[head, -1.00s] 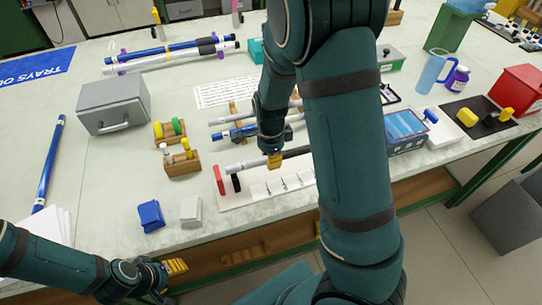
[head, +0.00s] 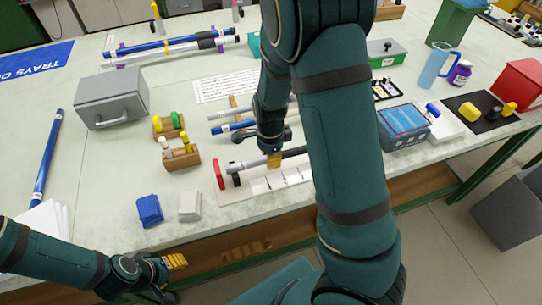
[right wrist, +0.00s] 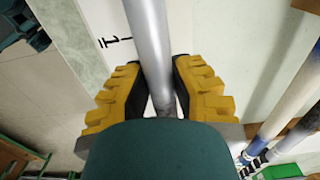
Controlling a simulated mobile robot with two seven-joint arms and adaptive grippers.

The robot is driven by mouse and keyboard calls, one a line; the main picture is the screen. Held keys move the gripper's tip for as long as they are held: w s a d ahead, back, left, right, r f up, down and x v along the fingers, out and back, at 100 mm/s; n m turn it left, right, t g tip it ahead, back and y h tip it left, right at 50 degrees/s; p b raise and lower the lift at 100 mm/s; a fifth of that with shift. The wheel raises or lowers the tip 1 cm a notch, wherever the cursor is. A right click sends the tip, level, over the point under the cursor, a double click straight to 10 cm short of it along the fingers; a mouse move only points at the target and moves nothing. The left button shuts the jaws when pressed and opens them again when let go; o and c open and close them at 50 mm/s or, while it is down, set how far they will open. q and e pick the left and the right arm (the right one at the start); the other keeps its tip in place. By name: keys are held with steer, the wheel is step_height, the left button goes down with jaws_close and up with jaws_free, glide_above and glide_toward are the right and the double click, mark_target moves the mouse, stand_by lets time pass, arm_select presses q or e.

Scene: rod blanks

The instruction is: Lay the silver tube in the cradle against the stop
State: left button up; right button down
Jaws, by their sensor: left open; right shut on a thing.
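The silver tube (head: 250,163) is held level by my right gripper (head: 273,160) in the head view. It lies above the white cradle board (head: 262,187), its left end near the red stop (head: 219,175) and over a black support (head: 236,180). I cannot tell if it touches either. A dark stretch continues the tube's line right of the jaws. In the right wrist view the yellow-padded jaws close on the tube (right wrist: 149,40) from both sides. My arm hides the board's right end. My left gripper (head: 175,262) is open and empty at the table's front edge.
A wooden block with pegs (head: 182,158), a blue box (head: 149,210) and a white box (head: 189,206) stand left of the cradle.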

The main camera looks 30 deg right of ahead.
steer(key=shift+w+a, duration=0.15)
steer(key=shift+a, duration=0.45)
stand_by(0.4)
steer(key=c, duration=0.8)
jaws_free()
steer(key=shift+c, duration=0.2)
step_height(320, 180, up, 12)
